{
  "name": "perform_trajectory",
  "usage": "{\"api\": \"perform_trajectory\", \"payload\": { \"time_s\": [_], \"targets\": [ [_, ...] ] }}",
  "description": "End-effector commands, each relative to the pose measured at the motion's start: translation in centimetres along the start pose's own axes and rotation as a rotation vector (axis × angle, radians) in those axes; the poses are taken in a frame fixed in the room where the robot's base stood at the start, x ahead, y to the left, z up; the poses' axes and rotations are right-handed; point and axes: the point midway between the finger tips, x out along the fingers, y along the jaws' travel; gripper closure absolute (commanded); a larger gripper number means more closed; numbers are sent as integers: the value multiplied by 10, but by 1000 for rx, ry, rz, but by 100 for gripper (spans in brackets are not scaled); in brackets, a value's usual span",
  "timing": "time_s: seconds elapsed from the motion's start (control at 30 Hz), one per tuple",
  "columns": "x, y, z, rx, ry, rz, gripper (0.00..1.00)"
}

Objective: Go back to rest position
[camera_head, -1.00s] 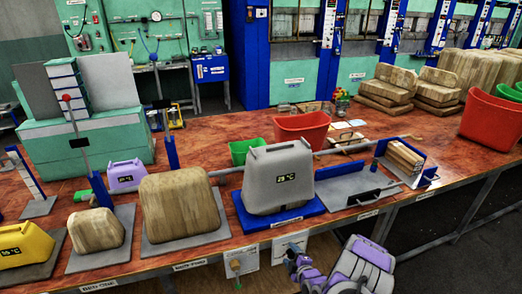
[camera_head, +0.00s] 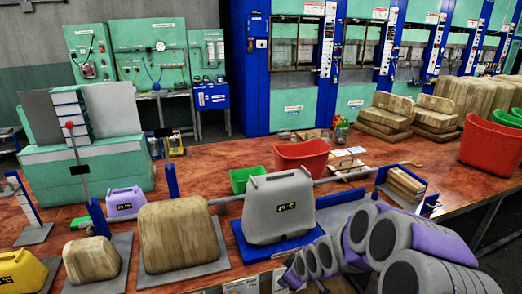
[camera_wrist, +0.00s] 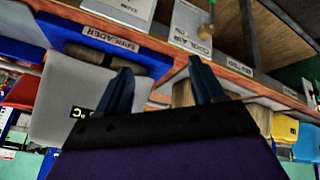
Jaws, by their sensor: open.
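My gripper (camera_wrist: 160,66) shows in the wrist view with its two dark fingers apart and nothing between them. The wrist view looks upside down at the table's front edge. In the head view my arm reaches in from the lower right in front of the table, and its fingers cannot be made out there. A grey canister (camera_head: 279,206) with a small temperature display stands on a blue base (camera_head: 246,249). The grey canister also shows at left in the wrist view (camera_wrist: 75,85), beside a "SHREDDER" label (camera_wrist: 112,39).
Wooden blocks (camera_head: 178,236) (camera_head: 92,260), a yellow canister (camera_head: 20,272) and a purple canister (camera_head: 124,202) stand at left on the table. Red bins (camera_head: 302,156) (camera_head: 490,155) and a green bin (camera_head: 243,180) stand farther back. Blue-framed presses (camera_head: 290,70) line the back.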

Motion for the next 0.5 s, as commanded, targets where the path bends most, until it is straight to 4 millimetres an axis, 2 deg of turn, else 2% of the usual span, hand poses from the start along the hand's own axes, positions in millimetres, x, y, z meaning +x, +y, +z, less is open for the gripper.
{"api": "perform_trajectory", "payload": {
  "time_s": [0.03, 0.37, 0.5],
  "targets": [
    [-19, -4, 1, 25, -27, -7, 32],
    [-128, -52, 42, 274, -263, -65, 32],
    [-175, -80, 65, 394, -369, -78, 32]
  ]
}}
